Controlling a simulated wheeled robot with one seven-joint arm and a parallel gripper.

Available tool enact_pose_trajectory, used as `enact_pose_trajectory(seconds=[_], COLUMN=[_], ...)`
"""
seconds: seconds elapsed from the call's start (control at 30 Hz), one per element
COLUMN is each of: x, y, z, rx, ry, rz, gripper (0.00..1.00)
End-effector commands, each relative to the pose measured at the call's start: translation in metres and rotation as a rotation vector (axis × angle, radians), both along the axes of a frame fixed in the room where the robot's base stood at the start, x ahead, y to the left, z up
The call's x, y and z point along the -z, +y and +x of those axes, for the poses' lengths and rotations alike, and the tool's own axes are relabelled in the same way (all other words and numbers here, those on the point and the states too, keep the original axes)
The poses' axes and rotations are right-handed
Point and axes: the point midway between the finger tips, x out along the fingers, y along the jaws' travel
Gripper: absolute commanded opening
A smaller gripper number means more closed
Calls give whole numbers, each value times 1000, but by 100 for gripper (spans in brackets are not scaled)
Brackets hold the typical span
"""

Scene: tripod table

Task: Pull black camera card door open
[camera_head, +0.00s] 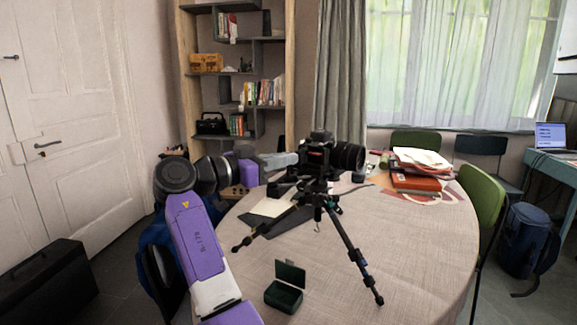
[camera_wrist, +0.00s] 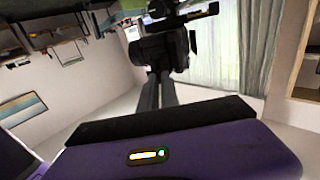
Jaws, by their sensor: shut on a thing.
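The black camera (camera_head: 318,152) sits on a black tripod (camera_head: 322,205) that stands on the round table, with its lens pointing right. My gripper (camera_head: 297,159) reaches in from the left, and its fingertips are at the camera's left side. In the wrist view my two grey fingers (camera_wrist: 161,78) run close together up to the dark camera body (camera_wrist: 160,48) and are shut on its side, where the card door is. The door's outline and how far it stands open are too small and dark to make out.
The round table (camera_head: 245,240) holds a dark green open box (camera_head: 284,297) in front of the tripod. Papers and an orange-red book (camera_head: 415,182) lie at the back right. A green chair (camera_head: 484,190) stands at the right. The tripod legs spread wide.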

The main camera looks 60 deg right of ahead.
Motion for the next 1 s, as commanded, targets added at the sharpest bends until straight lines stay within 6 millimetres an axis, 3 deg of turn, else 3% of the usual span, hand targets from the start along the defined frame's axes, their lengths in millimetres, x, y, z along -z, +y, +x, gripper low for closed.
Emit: enact_pose_trajectory(seconds=[0.5,1.0], x=[2,2], y=[-7,-11], z=[16,25], rx=[246,375], ry=[1,0], rz=[7,8], gripper=[0,0])
